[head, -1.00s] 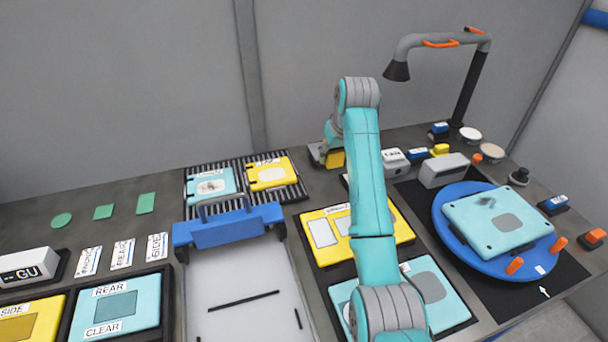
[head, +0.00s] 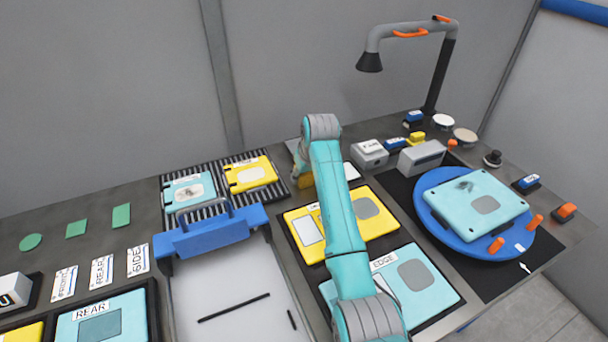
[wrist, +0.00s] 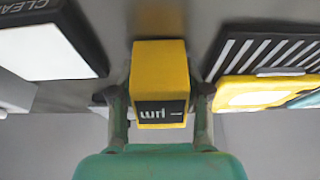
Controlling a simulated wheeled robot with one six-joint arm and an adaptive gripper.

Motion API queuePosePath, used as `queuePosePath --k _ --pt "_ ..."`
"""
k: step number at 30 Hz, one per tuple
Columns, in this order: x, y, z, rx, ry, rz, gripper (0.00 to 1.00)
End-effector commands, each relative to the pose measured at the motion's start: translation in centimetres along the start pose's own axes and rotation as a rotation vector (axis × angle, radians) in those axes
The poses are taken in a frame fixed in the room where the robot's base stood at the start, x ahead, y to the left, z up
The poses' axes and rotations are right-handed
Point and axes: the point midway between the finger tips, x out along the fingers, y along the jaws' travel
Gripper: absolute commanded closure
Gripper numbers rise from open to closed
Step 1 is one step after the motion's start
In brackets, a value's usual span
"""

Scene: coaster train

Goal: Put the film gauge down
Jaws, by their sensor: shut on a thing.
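The film gauge is a yellow block (wrist: 160,75) with a dark label, seen between the fingers in the wrist view. My gripper (wrist: 160,108) is shut on it, with one finger at each side. In the head view the gauge (head: 305,182) shows as a small yellow patch at the arm's end, just right of the striped rack. The arm partly hides it and my gripper (head: 300,165) there. I cannot tell whether the gauge's underside touches the worktop (head: 245,153).
A striped rack (head: 208,211) with a teal and a yellow panel stands left of the gauge. A yellow panel (head: 299,231) lies nearer, beside the arm. A white-grey box (head: 370,154), a grey block (head: 421,157) and a blue turntable (head: 437,222) stand to the right.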

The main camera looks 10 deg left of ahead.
Motion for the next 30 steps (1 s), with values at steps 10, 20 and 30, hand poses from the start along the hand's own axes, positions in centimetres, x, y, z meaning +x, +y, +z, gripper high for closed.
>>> queuePosePath --k 10,20,30 --pt "0.2 0.0 0.0 0.000 0.002 0.000 1.00" --pt "0.2 0.0 0.0 0.000 0.001 0.000 0.28" --pt "-2.4 0.0 -0.1 -0.001 0.004 0.001 0.28"
